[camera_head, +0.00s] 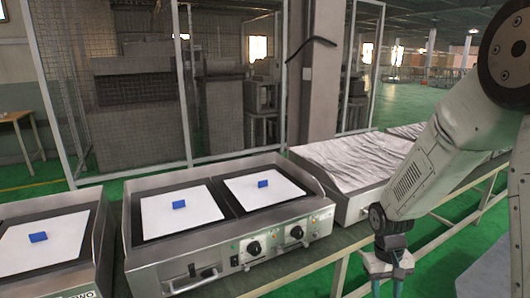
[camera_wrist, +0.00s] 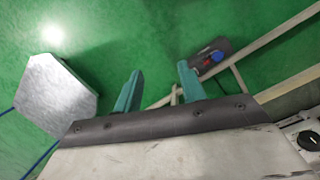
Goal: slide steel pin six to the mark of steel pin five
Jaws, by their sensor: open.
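I cannot make out any steel pin or pin mark in either view. My gripper (camera_head: 387,284) hangs at the right of the head view, in front of the table rail, pointing down. In the wrist view my gripper (camera_wrist: 160,68) shows two teal fingers spread apart, with nothing between them but green floor and part of a rail. Blue blocks lie on white sheets on the heating units: one on the left sheet (camera_head: 45,253), one on the middle sheet (camera_head: 155,215), one on the right sheet (camera_head: 240,196). My gripper is apart from all of them.
A double heating unit (camera_head: 262,262) with knobs stands on the long table. A unit with a crumpled silvery cover (camera_head: 345,165) stands right of it. The wrist view shows a grey metal plate (camera_wrist: 52,97) and a dark item with red and blue parts (camera_wrist: 212,57) over green floor.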

